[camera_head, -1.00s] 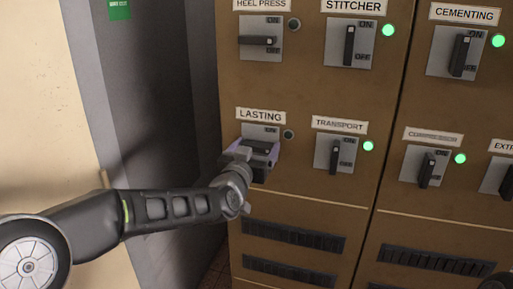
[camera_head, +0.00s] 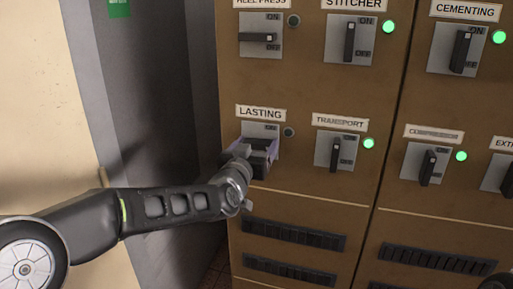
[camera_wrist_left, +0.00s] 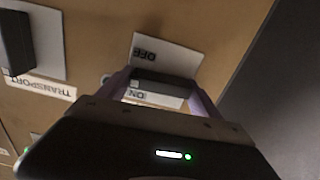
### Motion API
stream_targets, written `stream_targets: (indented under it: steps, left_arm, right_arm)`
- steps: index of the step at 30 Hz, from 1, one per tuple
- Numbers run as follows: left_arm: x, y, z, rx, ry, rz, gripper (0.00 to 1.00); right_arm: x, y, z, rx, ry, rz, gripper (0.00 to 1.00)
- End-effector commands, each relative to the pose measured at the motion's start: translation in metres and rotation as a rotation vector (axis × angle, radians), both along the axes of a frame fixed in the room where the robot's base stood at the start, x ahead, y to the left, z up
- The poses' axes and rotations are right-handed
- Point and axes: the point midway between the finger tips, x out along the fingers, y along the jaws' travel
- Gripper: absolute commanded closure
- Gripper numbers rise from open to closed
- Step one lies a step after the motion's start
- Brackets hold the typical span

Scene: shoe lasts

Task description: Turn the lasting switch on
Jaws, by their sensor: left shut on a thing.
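The lasting switch has a grey plate (camera_head: 262,129) under the LASTING label (camera_head: 260,114) on the brown cabinet. Its lamp (camera_head: 290,132) is dark. My left gripper (camera_head: 262,147) is at this plate, with its purple fingers on either side of the handle. In the left wrist view the dark handle (camera_wrist_left: 163,84) lies crosswise between the fingers, and the plate (camera_wrist_left: 150,50) shows OFF and ON upside down. The gripper is shut on the handle, which it partly hides in the head view. My right gripper is not in view.
The transport switch (camera_head: 336,152), just right, has a lit green lamp (camera_head: 369,143). The heel press switch (camera_head: 260,38) above has a horizontal handle and a dark lamp. The stitcher (camera_head: 349,42) and cementing (camera_head: 462,50) lamps are green. Vent slots (camera_head: 294,235) lie below.

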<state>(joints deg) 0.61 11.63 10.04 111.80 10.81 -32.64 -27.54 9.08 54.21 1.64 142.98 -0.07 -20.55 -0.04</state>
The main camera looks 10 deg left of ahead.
Motion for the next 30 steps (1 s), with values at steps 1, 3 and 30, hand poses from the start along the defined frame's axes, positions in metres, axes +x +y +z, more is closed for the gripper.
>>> stream_targets:
  steps: [1, 3, 30]
  left_arm:
    - [0.0, 0.0, -0.003, -0.02, -0.001, 0.0, 0.66]
    - [0.0, 0.0, -0.004, -0.057, 0.003, 0.0, 0.66]
    - [0.0, 0.001, -0.005, -0.855, 0.054, -0.001, 0.66]
  right_arm:
    - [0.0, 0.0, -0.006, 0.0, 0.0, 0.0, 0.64]
    - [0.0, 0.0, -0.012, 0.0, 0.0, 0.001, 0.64]
    - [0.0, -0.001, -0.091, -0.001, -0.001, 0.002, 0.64]
